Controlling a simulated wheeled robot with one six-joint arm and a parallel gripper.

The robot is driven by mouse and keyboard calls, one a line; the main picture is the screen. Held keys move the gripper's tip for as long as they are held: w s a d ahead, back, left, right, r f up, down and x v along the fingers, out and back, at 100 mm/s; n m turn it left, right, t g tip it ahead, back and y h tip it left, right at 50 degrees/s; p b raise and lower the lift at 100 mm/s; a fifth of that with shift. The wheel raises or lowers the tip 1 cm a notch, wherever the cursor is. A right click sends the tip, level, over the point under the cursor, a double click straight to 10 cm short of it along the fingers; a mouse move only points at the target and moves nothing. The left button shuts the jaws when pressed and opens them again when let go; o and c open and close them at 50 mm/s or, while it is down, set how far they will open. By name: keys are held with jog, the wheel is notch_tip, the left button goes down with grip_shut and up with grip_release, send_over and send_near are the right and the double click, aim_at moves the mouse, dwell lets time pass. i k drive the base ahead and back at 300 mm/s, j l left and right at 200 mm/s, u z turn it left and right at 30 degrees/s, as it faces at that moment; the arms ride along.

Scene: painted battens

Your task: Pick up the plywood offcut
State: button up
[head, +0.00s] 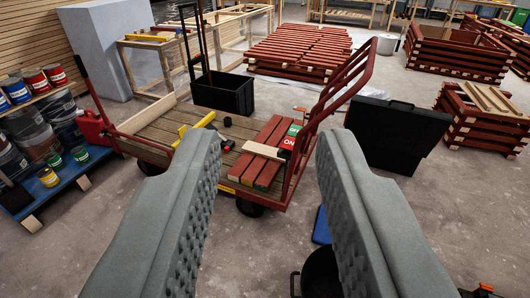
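A pale, flat piece of wood that looks like the plywood offcut (262,151) lies across red-painted battens (268,168) at the right end of a cart (150,127). My gripper (275,140) is open, with its two grey, studded fingers wide apart in the foreground. The gap between the fingers is empty. In the picture the offcut shows between the fingers, but it is farther off and neither finger touches it. The left finger hides part of the cart's near edge.
The cart's red handle (345,75) rises just right of the offcut. A yellow level (193,127) and a green-and-red box (290,136) lie on the deck. A black bin (222,93) stands behind. A black case (397,133) is at right, paint cans (33,80) at left.

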aim_at(270, 152)
jog(key=i+j, duration=0.2)
jog(key=i+j+z, duration=0.1)
jog(key=j, duration=0.3)
jog(key=i+j+z, duration=0.1)
jog(key=i+j, duration=0.3)
jog(key=j, duration=0.3)
jog(key=i+j+z, duration=0.2)
jog(key=i, duration=0.3)
jog(key=i+j+z, duration=0.15)
jog(key=i+j, duration=0.2)
jog(key=i, duration=0.15)
jog(key=i+j+z, duration=0.2)
jog(key=i+j, duration=0.15)
jog(key=i, duration=0.4)
